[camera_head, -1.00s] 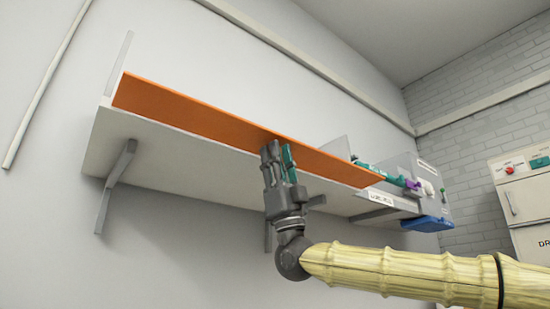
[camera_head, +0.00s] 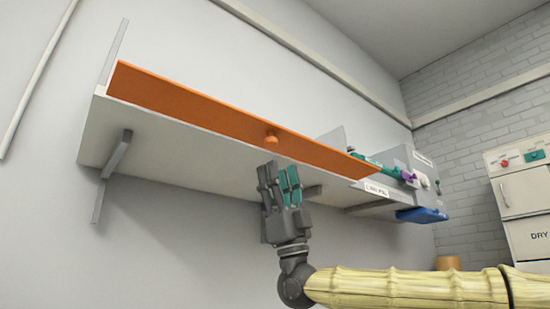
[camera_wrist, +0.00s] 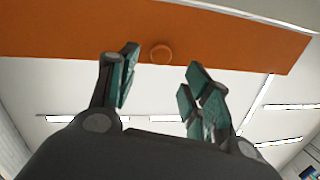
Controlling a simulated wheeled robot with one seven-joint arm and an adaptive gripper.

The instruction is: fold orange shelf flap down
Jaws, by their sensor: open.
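The orange shelf flap (camera_head: 190,107) stands along the front edge of the pale wall shelf (camera_head: 150,137), tilted up. A round orange knob (camera_head: 271,137) sits on its face near the lower edge. My gripper (camera_head: 279,174) is below the knob in the head view, open and empty, with its fingers pointing up. In the wrist view the flap (camera_wrist: 220,32) crosses the top, and the knob (camera_wrist: 161,54) shows beyond and between the spread fingertips of my gripper (camera_wrist: 160,72). The fingers appear apart from the knob.
Grey brackets (camera_head: 113,170) hold the shelf from below. At the shelf's right end are a grey box (camera_head: 413,170), a teal and purple item (camera_head: 400,174) and a blue tray (camera_head: 422,215). A white cabinet (camera_head: 520,195) stands far right. The space below the shelf's left part is clear.

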